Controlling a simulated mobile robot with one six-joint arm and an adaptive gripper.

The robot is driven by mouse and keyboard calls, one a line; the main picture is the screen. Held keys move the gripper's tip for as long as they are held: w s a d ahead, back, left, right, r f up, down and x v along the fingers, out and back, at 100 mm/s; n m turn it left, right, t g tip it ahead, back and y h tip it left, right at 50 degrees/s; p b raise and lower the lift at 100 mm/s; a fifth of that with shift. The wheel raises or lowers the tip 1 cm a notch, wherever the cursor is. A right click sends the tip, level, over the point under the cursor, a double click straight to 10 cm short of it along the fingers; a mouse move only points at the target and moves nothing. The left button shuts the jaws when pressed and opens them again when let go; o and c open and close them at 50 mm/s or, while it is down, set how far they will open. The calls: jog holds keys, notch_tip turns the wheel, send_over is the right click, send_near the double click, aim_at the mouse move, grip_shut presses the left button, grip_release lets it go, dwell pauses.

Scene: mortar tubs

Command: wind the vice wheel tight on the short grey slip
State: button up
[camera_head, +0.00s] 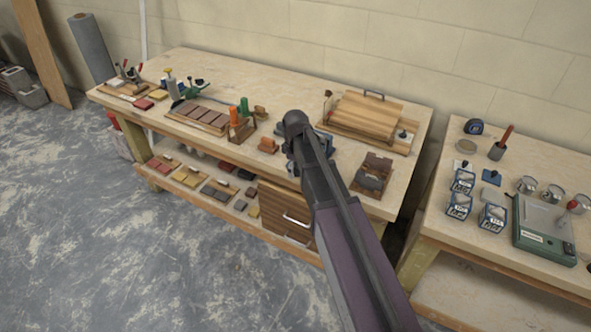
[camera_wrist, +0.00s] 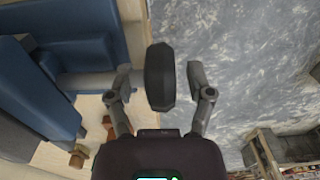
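The blue vice (camera_wrist: 85,50) fills the left of the wrist view. In the head view a little of its blue body (camera_head: 291,167) shows beside my arm at the bench's front edge. The dark vice wheel (camera_wrist: 160,77) is seen edge-on in the wrist view. My gripper (camera_wrist: 160,82) is open, with one finger on each side of the wheel and a visible gap to both. A pale grey piece shows by the blue body; I cannot tell if it is the short grey slip.
A second bench (camera_head: 450,200) with tubs and a green scale (camera_head: 543,230) stands right. The floor in front is clear.

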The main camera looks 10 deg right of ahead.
grip_shut()
jog(key=shift+s, duration=0.1)
jog(key=shift+s+d+f+t+y+b, duration=0.1)
jog(key=shift+t+y+b, duration=0.2)
jog(key=shift+t+y, duration=0.25)
jog(key=shift+s+f+t+y+b, duration=0.1)
jog(key=shift+t+y+b, duration=0.25)
jog(key=shift+y, duration=0.4)
jog(key=t+y+b, duration=0.1)
jog(key=y+b, duration=0.1)
jog(key=t+y+b, duration=0.1)
jog(key=shift+f+t+y+b, duration=0.25)
jog(key=shift+t+y+b, duration=0.05)
jog(key=t+y+b, duration=0.3)
jog(key=y+b, duration=0.2)
jog(key=b, duration=0.3)
jog(key=shift+f+t, duration=0.15)
jog(key=shift+t, duration=0.25)
jog(key=t+y+b, duration=0.1)
jog(key=y+b, duration=0.1)
jog(key=b, duration=0.1)
jog(key=shift+b, duration=0.35)
jog(key=shift+r+t+y+b, duration=0.2)
jog(key=shift+t+y+b, duration=0.15)
jog(key=shift+b, duration=0.25)
jog(key=shift+r, duration=0.1)
